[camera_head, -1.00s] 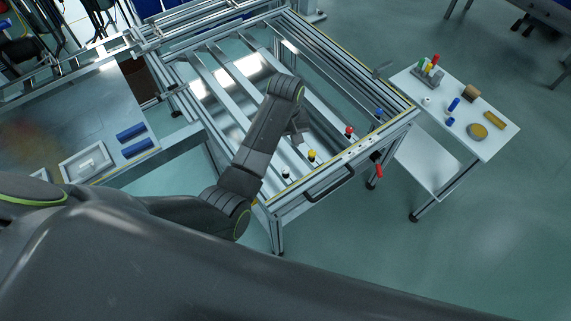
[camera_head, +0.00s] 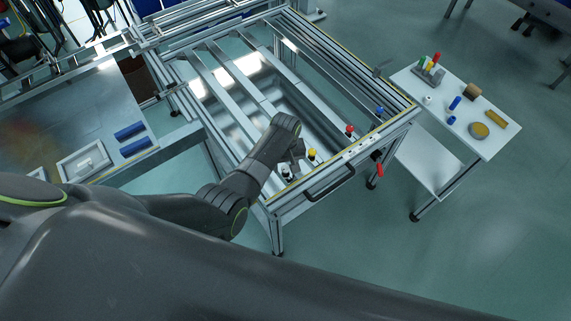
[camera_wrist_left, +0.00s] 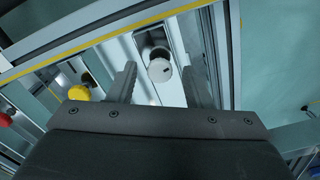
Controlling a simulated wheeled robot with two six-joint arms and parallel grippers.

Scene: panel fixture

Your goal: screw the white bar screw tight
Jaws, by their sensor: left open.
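The white bar screw (camera_wrist_left: 160,70) has a round white head and shows between my left gripper's fingers in the left wrist view, apart from both. In the head view the white screw (camera_head: 287,171) sits at the near left end of the frame's bars. My left gripper (camera_head: 297,153) is open and empty, just above the screw; its two fingers (camera_wrist_left: 158,84) flank the white head in the wrist view. I cannot tell how deep the screw is seated. My right gripper is not in view.
Along the same edge stand a yellow screw (camera_head: 312,154), a red screw (camera_head: 349,130) and a blue screw (camera_head: 379,111). The yellow one (camera_wrist_left: 78,93) is beside my left finger. A black handle (camera_head: 330,184) is on the frame's front. A white side table (camera_head: 480,149) holds small parts.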

